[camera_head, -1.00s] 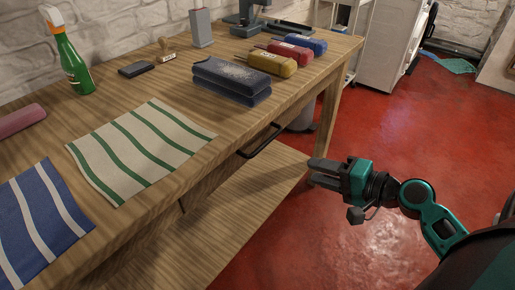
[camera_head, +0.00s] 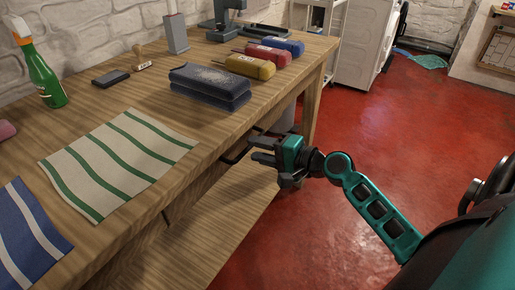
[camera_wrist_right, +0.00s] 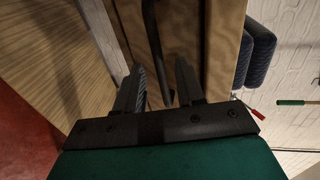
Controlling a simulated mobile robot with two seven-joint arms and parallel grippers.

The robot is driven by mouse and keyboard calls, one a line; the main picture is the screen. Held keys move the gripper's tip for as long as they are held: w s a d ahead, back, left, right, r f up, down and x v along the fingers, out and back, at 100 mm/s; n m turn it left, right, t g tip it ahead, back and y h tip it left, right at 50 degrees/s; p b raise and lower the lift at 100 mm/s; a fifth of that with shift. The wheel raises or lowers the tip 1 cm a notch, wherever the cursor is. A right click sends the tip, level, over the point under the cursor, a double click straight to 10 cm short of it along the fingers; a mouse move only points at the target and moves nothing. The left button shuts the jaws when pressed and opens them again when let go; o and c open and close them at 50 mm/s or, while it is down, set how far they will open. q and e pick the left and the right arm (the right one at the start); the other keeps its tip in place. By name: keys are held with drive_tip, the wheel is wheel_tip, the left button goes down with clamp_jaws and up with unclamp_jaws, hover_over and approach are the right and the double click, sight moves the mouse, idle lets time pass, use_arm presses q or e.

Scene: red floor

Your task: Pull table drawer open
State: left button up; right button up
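The wooden table (camera_head: 135,95) runs along the wall at the left in the head view. Its drawer shows a dark bar handle (camera_head: 232,159) on the front edge, partly hidden by my right gripper. My right gripper (camera_head: 257,149) is open and empty, with its fingers pointing at the handle. In the right wrist view the gripper (camera_wrist_right: 157,78) has its two fingers apart, and the dark handle (camera_wrist_right: 153,35) runs between them in the picture. I cannot tell whether the fingers touch it. The drawer looks closed. My left gripper is not in view.
A lower shelf (camera_head: 205,225) sits below. Red floor (camera_head: 400,130) is free at the right.

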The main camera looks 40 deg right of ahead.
drive_tip(key=shift+w+a+f, duration=0.1)
drive_tip(key=shift+w+a, duration=0.05)
drive_tip(key=shift+w, duration=0.25)
clamp_jaws()
idle(0.5)
